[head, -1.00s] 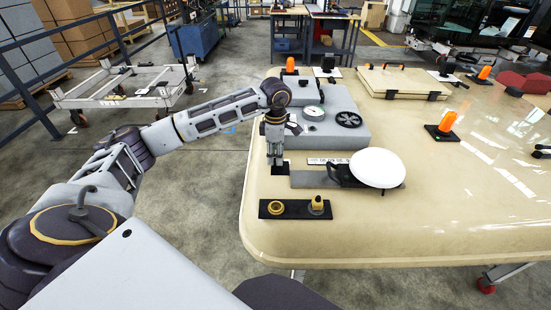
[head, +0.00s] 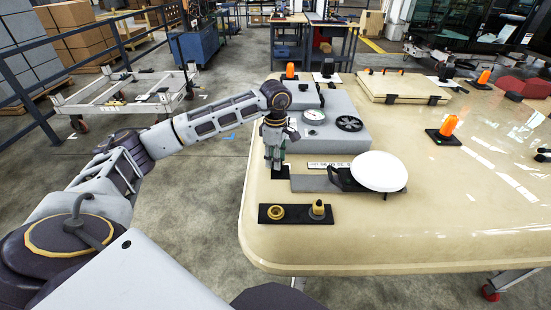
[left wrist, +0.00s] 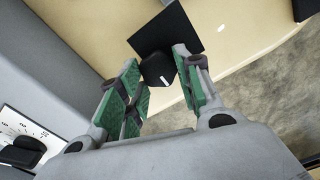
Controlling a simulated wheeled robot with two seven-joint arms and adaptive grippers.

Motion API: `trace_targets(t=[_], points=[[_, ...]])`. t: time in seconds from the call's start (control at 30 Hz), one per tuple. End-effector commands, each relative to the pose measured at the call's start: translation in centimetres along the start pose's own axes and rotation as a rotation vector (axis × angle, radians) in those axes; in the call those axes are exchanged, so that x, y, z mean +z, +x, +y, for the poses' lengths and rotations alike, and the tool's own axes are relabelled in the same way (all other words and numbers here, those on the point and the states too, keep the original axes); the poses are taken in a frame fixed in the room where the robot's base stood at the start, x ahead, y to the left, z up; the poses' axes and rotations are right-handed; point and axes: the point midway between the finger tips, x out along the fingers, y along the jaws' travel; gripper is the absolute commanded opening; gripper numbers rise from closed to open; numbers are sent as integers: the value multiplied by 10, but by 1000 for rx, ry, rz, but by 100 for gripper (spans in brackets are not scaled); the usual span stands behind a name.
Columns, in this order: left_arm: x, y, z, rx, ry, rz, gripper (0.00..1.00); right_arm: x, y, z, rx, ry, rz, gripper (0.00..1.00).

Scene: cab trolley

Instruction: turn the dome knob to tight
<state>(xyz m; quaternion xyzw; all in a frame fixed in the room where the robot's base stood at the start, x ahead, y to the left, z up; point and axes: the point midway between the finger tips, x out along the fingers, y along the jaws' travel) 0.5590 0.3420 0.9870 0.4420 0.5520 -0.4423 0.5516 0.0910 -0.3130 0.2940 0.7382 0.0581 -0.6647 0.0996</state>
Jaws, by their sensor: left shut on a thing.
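A dark knob (left wrist: 158,68) with a small white mark stands on a black square plate (left wrist: 165,30) in the left wrist view. My left gripper (left wrist: 160,75) points down at it, its green-padded fingers on both sides of the knob, shut on it. In the head view my left gripper (head: 275,163) is over the same small black plate (head: 281,173), near the left edge of the cream panel; the fingers hide the knob there. A white dome (head: 378,171) on a grey strip lies to the right. My right gripper is not in view.
A grey box with a gauge (head: 314,115) and a black handwheel (head: 349,124) stands just behind the gripper. A scale strip (head: 328,164) lies to its right. The panel's front right (head: 450,220) is clear.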

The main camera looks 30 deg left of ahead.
Motion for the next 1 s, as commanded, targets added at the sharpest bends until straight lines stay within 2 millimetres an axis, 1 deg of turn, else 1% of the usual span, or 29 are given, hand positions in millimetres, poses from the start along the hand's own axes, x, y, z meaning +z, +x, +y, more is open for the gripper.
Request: trace_targets(t=[0.03,0.17,0.2,0.4,0.5,0.67,0.87,1.0], points=[[0,-2,1,4,-1,-1,38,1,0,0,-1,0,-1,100],[0,-1,1,3,-1,-1,55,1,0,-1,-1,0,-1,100],[0,-1,1,2,-1,0,56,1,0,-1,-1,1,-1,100],[0,0,0,1,-1,0,56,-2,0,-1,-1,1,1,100],[0,-1,0,1,-1,0,56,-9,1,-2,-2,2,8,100],[0,-6,0,2,-1,-1,56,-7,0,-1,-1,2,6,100],[0,-24,1,3,0,-2,56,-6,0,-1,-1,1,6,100],[0,-42,1,4,0,-1,56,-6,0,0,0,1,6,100]])
